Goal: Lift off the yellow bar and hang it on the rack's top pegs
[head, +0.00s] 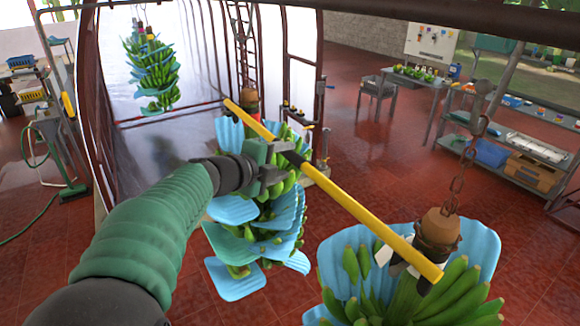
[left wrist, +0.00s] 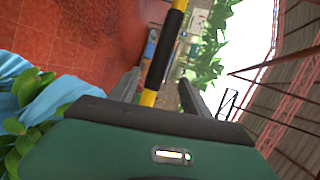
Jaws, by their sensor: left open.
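The yellow bar (head: 350,205) runs slantwise between two hanging banana stems, with its far end by the rear stem (head: 255,220) and its near end by the front stem (head: 455,290). It has a black middle section. My left gripper (head: 280,161) is at that middle section. In the left wrist view, the bar (left wrist: 174,22) passes between the two open fingers of the gripper (left wrist: 158,92); a gap shows beside the bar. Whether either finger touches it, I cannot tell. My right gripper is out of view. I cannot clearly make out the rack's top pegs; an upright post (head: 324,130) with short projections stands behind.
Blue sheets (head: 235,210) stick out between the bunches of both stems. Chains (head: 460,180) hold the stems from above. Another stem (head: 152,70) hangs at back left. A shelf unit (head: 520,155) stands at right. Red floor (head: 370,140) lies open between.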

